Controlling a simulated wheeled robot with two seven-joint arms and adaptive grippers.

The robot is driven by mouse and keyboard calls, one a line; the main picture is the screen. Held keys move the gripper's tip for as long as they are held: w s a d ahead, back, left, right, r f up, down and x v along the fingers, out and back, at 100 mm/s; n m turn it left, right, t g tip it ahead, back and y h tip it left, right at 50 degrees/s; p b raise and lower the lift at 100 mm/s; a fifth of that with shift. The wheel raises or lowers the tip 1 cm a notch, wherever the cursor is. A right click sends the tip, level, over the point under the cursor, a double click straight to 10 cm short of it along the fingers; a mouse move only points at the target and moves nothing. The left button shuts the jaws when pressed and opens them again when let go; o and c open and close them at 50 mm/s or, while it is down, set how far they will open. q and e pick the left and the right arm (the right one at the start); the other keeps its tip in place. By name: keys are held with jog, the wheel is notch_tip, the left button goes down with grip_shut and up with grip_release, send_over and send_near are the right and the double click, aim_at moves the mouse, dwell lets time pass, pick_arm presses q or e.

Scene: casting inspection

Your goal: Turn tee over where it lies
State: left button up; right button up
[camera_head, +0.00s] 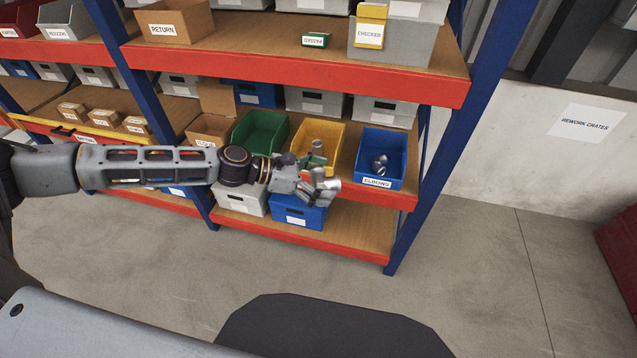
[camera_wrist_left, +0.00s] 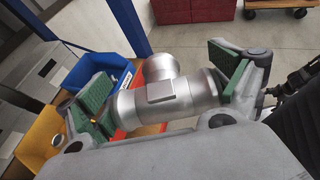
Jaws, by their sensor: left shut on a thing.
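The tee (camera_head: 327,187) is a silvery metal pipe fitting with a short side branch. My left gripper (camera_head: 315,178) is shut on it and holds it in the air in front of the shelf, between the yellow bin and the blue elbows bin in the head view. In the left wrist view the tee (camera_wrist_left: 150,102) lies across between the green pads of my left gripper (camera_wrist_left: 165,88), one pad at each end. Its branch points up and away from the wrist camera. My right gripper is not clearly seen in either view.
The blue elbows bin (camera_head: 397,148) holds metal fittings. A yellow bin (camera_head: 334,130) and a green bin (camera_head: 252,118) stand beside it. A blue bin (camera_head: 299,222) is on the lower shelf. A blue upright (camera_head: 428,150) stands right of the elbows bin. Open floor lies in front.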

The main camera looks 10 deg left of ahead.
aim_at(335, 180)
pick_arm(q)
jog(key=shift+w+d+r+m+g+h, duration=0.15)
jog(key=shift+d+r+m+g+h, duration=0.05)
jog(key=shift+d+r+m+g, duration=0.65)
jog(key=shift+w+d+r+m+g+h, duration=0.1)
jog(key=shift+d+r+m+g+h, duration=0.1)
jog(key=shift+d+r+m+g, duration=0.65)
jog(key=shift+a+f, duration=0.1)
jog(key=shift+a, duration=0.1)
